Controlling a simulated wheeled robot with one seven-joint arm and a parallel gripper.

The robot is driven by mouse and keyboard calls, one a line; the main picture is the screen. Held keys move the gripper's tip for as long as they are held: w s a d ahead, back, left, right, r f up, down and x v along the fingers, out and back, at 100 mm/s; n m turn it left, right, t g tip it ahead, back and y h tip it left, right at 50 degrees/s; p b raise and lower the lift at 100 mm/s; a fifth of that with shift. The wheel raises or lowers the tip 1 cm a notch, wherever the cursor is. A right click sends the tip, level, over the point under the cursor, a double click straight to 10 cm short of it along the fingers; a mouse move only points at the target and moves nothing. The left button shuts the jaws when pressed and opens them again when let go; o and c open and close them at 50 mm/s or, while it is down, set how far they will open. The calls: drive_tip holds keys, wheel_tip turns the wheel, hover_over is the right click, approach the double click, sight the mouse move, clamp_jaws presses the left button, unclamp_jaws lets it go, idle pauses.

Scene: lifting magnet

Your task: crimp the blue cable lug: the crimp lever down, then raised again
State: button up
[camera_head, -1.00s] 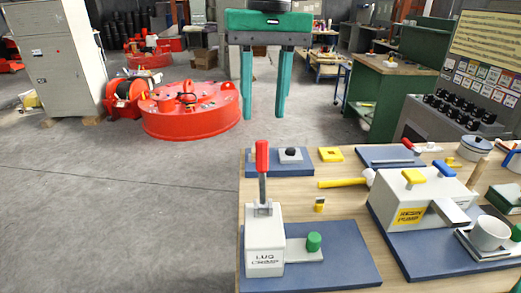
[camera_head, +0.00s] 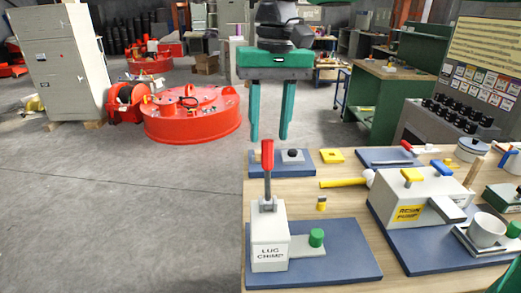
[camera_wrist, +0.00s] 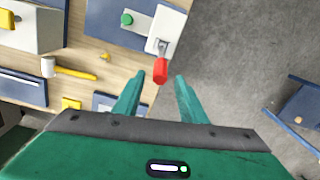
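The lug crimp press (camera_head: 268,252) is a white block lettered "LUG CRIMP" on a blue base plate (camera_head: 345,262) at the table's front left. Its lever stands upright with a red grip (camera_head: 267,156). A grey plate with a green knob (camera_head: 316,238) sits to its right. My gripper (camera_head: 270,139) points down, open and empty, with its fingertips just above the red grip in the head view. In the wrist view the red grip (camera_wrist: 160,71) shows between the open fingertips (camera_wrist: 160,77), with no visible contact. I cannot make out a blue cable lug.
A resin pump (camera_head: 425,198) stands to the right on the table, with a white cup (camera_head: 487,230) beside it. A yellow-handled hammer (camera_head: 345,183) and a small yellow piece (camera_head: 321,204) lie behind the press. Open floor (camera_head: 120,220) is left of the table.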

sight(269, 139)
drive_tip(key=shift+a+f, duration=0.15)
drive_tip(key=shift+f, duration=2.55)
clamp_jaws()
